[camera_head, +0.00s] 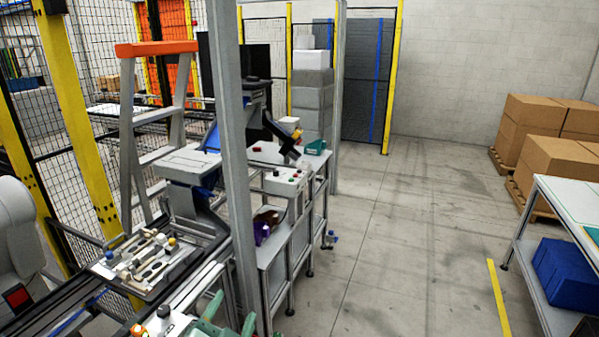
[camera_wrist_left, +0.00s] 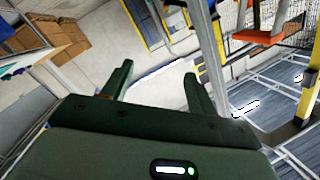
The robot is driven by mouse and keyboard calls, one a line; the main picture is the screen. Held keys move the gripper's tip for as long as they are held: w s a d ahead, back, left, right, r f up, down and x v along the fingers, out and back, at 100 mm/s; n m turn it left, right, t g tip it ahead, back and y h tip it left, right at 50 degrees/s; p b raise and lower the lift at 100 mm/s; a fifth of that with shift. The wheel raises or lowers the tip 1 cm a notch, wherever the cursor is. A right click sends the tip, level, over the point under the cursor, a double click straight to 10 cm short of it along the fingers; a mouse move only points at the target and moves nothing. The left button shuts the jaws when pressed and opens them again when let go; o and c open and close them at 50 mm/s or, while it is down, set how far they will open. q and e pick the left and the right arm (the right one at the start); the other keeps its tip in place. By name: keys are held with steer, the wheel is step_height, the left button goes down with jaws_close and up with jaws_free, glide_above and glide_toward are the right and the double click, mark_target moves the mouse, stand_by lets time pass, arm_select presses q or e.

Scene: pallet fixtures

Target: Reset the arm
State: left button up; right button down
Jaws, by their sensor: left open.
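My left gripper (camera_head: 233,308) shows in part at the bottom of the head view, with its green fingers pointing up. In the left wrist view its two dark green fingers (camera_wrist_left: 157,76) stand wide apart with nothing between them. My right gripper is not in either view.
A grey upright post (camera_head: 236,170) stands close, just beyond my left gripper. A workbench (camera_head: 270,230) with a control box (camera_head: 286,181) is behind it. An orange-topped ladder frame (camera_head: 157,48) stands at left. The floor at centre right is clear. Boxes (camera_head: 535,115) stand far right.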

arm_select(q)
steer(key=s+a+f+n+g+y, duration=0.1)
steer(key=s+a+f+g+y, duration=0.3)
steer(key=s+a, duration=0.55)
steer(key=s+a+f+n+g+y, duration=0.1)
steer(key=s+a+f+g+y, duration=0.1)
steer(key=s+a+f+g, duration=0.55)
steer(key=s+d+f+g+h+b, duration=0.1)
steer(key=s+f+b, duration=0.15)
steer(key=f, duration=0.85)
steer(key=s+d+f+h+b, duration=0.1)
steer(key=s+d+f+b, duration=0.15)
steer(key=f, duration=0.75)
steer(key=s+d+f+g+b, duration=0.1)
steer(key=f+b, duration=0.2)
steer(key=f, duration=0.8)
steer(key=s+f+n+g+h+b, duration=0.2)
steer(key=s+f+b, duration=0.4)
steer(key=s+f, duration=1.4)
steer(key=shift+s+a+f+n, duration=0.15)
steer(key=shift+f+n, duration=0.55)
steer(key=shift+f, duration=0.15)
steer(key=shift+g, duration=0.35)
